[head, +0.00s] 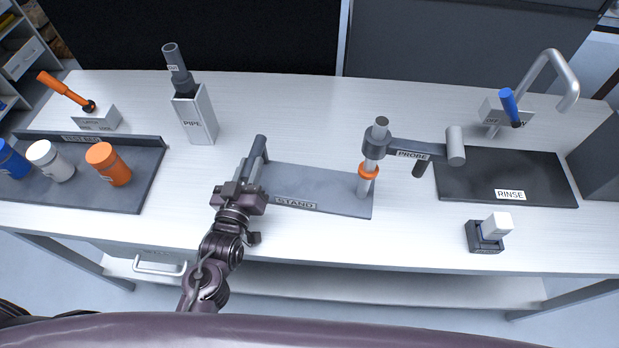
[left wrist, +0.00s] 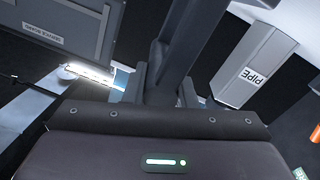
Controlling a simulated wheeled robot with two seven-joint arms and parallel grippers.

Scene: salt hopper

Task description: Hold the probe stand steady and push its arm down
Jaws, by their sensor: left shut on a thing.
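The probe stand has a flat grey base (head: 320,180) marked STAND, a dark grip bar (head: 259,150) at its left end and a pale upright post (head: 364,188) at its right. An orange collar (head: 369,172) sits on the post. The arm (head: 405,148) marked PROBE is above the collar and reaches right, with a grey cylinder (head: 455,146) at its end and a dark handle (head: 419,168) below. My left gripper (head: 246,184) is shut on the grip bar, which also shows between the fingers in the left wrist view (left wrist: 190,40). My right gripper is not in view.
A dark RINSE mat (head: 480,185) lies at the right, with a blue-handled tap (head: 508,105) behind it. A small white-topped block (head: 494,223) stands in front. A PIPE holder (head: 195,118) and a tray (head: 140,190) with several bottles are at the left.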

